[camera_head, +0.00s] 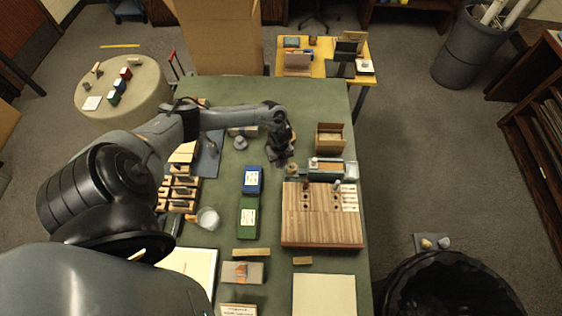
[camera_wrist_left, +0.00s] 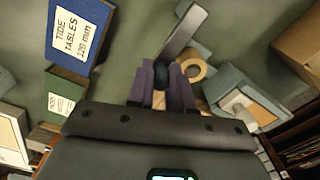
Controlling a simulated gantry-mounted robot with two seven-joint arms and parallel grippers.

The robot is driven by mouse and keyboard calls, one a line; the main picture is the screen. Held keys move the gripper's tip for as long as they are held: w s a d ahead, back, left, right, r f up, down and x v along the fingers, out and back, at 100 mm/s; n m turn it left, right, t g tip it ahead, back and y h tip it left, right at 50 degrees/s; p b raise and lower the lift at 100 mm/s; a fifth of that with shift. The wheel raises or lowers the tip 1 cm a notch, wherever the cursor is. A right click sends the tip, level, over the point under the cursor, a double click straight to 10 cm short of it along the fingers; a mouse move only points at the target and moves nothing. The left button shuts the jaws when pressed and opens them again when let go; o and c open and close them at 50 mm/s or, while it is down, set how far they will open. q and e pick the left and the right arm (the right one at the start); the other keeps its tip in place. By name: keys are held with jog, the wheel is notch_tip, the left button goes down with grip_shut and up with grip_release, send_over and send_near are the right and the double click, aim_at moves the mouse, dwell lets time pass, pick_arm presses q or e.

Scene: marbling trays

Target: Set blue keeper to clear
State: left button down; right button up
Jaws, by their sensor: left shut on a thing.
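My left gripper (camera_head: 281,160) reaches over the green table from the left, just left of a grey-blue tray. In the left wrist view its two purple-grey fingers (camera_wrist_left: 163,90) are shut on a small dark blue piece (camera_wrist_left: 162,76), which seems to be the blue keeper. Most of the piece is hidden between the fingers. A flat grey bar (camera_wrist_left: 185,32) runs up and away just beyond it; I cannot tell whether the two are joined. My right gripper is not in view.
A tan ring (camera_wrist_left: 193,69) lies close right of the fingers. The grey-blue tray (camera_head: 351,171) and an open cardboard box (camera_head: 330,134) stand to the right. A blue box (camera_head: 252,174) and a green box (camera_head: 247,225) lie left. A wooden peg block (camera_head: 322,228) is nearer me.

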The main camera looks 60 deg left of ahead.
pick_arm(q)
jog(key=c, duration=1)
grip_release()
jog(key=shift+r, duration=0.6)
notch_tip(320, 180, up, 10)
jog(key=shift+f+p, duration=0.2)
jog(key=shift+p, duration=0.15)
jog(key=shift+s, duration=0.15)
